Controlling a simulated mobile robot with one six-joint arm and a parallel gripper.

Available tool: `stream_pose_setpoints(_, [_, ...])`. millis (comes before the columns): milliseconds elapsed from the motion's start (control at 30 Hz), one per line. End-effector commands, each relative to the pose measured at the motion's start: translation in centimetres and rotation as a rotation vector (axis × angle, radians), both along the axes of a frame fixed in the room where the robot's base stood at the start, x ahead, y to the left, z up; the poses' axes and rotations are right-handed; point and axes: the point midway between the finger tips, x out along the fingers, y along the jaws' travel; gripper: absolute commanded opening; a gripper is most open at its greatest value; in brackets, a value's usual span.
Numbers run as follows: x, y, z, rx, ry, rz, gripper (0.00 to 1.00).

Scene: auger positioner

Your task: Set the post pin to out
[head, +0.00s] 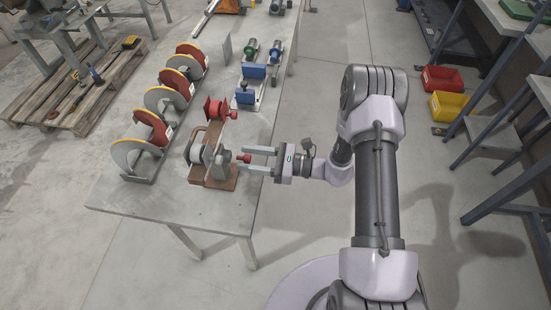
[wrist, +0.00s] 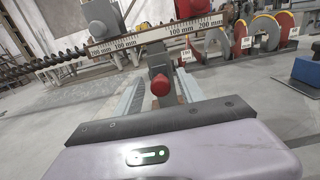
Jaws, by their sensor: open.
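In the wrist view the red knob lies between the fingers, with gaps on both sides. How far the pin sticks out cannot be told.
A row of red, yellow and grey auger discs (head: 168,104) stands on the table's left side. A blue fixture (head: 250,88) and small motors are farther back. A rail with millimetre labels (wrist: 155,38) crosses above the knob.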

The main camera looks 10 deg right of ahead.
Motion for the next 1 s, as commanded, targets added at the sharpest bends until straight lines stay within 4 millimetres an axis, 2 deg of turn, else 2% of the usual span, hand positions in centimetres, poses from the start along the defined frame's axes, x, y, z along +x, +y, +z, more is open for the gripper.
stream_pose_setpoints(167, [-0.7,-2.4,0.2,0.000,0.000,-0.006,0.46])
stream_pose_setpoints(500, [-4.4,-12.4,0.2,0.000,0.000,-0.006,0.46])
stream_pose_setpoints(600, [-5.2,-14.5,0.1,0.000,0.000,-0.005,0.46])
stream_pose_setpoints(767, [-5.9,-16.2,0.0,-0.001,-0.001,-0.002,0.46])
stream_pose_setpoints(1000, [-6.0,-16.4,0.0,-0.001,0.000,0.000,0.46])
